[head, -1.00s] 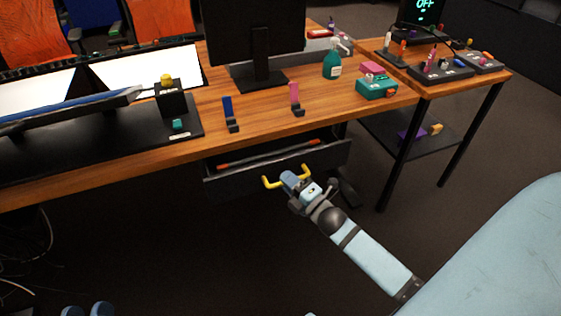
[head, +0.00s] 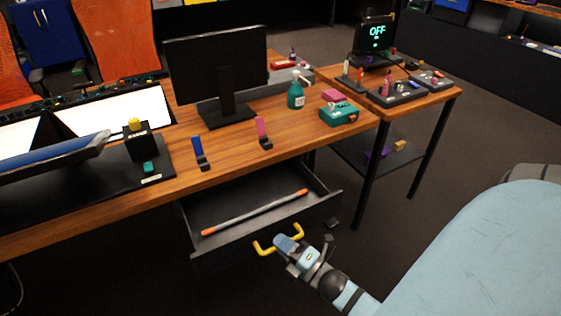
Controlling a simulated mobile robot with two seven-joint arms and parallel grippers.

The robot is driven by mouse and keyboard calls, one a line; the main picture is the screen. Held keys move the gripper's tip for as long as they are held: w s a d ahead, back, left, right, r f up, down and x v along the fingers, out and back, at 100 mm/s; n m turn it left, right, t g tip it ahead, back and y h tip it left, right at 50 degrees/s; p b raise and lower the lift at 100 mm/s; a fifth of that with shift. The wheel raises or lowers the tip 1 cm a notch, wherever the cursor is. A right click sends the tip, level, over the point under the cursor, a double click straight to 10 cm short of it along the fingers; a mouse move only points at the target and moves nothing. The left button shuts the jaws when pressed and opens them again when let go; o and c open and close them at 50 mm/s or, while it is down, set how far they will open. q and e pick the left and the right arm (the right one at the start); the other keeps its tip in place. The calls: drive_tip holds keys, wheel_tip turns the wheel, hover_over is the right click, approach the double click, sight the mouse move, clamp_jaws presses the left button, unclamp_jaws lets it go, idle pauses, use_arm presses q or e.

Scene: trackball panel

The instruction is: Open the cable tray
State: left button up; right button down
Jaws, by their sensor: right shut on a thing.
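The cable tray (head: 232,239) is a dark drawer under the wooden desk, and it stands pulled out toward me. A grey rod with orange ends (head: 255,212) lies inside it. A yellow handle (head: 262,247) sits on the tray's front. My right gripper (head: 286,243) is shut on the right part of this handle. The fingers hide some of the handle bar. My left gripper is not in view.
The wooden desk (head: 225,158) above the tray carries a monitor (head: 217,73), a green spray bottle (head: 296,94), a teal box (head: 339,113) and blue and pink upright holders. A side table (head: 427,103) with dark legs stands right. Dark floor lies in front.

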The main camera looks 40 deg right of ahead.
drive_tip(key=c, duration=1.1)
unclamp_jaws()
drive_tip(key=shift+c, duration=0.2)
drive_tip(key=shift+s, duration=0.3)
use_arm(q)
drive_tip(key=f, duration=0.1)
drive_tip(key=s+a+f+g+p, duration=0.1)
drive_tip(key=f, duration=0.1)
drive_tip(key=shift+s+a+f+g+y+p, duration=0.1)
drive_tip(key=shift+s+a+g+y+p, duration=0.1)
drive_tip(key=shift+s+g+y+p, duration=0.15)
use_arm(e)
drive_tip(key=v, duration=1.3)
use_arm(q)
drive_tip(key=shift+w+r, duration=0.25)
use_arm(e)
drive_tip(key=shift+s+d, duration=0.1)
